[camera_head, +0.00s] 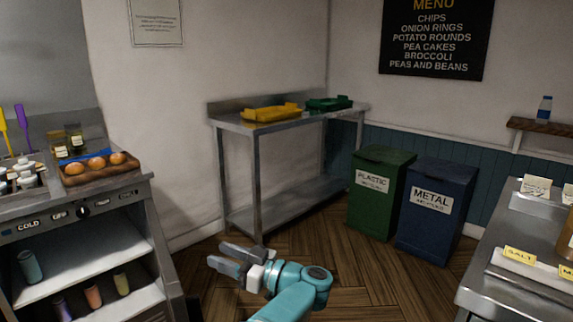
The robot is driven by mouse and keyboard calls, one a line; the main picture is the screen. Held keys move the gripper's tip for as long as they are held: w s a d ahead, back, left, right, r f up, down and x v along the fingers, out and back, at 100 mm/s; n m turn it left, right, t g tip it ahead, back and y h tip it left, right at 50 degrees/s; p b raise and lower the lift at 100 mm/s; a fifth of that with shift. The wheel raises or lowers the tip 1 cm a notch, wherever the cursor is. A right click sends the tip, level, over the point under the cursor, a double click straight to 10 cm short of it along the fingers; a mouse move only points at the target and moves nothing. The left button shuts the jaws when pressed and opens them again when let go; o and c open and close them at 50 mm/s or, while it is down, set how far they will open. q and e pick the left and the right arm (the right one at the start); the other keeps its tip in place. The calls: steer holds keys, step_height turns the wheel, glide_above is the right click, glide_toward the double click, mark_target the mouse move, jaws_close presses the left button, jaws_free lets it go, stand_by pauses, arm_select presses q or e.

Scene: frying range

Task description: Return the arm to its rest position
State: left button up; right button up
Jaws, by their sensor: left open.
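My left gripper (217,256) shows at the bottom middle, on the end of my teal left arm. Its two grey fingers point left and stand apart, with nothing between them. It is in front of the wooden floor (340,275), in the gap between the left counter and the steel table, and appears clear of both. My right gripper is not in view.
A counter (100,205) with shelves stands left. A steel table (285,125) holds a yellow tray (272,113) and a green tray (330,103). Green (378,200) and blue (432,215) bins stand behind right. Another steel counter (500,285) is at right.

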arm_select(q)
steer(key=w+a+f+m+t+h, duration=0.2)
steer(key=w+f+m+t+h, duration=0.35)
steer(key=f+m+t, duration=0.35)
steer(key=s+f+m+g+h, duration=0.2)
steer(key=s+f+h, duration=0.25)
steer(key=f, duration=0.65)
steer(key=s+f+m+g+h, duration=0.15)
steer(key=s+f+h, duration=0.35)
steer(key=f, duration=0.7)
steer(key=s+d+f+g+h, duration=0.1)
steer(key=s+f+g+h, duration=0.2)
steer(key=s, duration=0.8)
steer(key=s+d+f+g+h, duration=0.1)
steer(key=s+f+g+h, duration=0.2)
steer(key=s, duration=0.7)
steer(key=s+d+f+g+h, duration=0.1)
steer(key=s+f+g, duration=0.3)
steer(key=s, duration=0.7)
step_height(320, 180, up, 22)
steer(key=s+g+p, duration=0.1)
steer(key=p, duration=1.9)
steer(key=shift+d+f+g, duration=0.15)
steer(key=shift+d+g, duration=0.05)
steer(key=shift+g, duration=0.15)
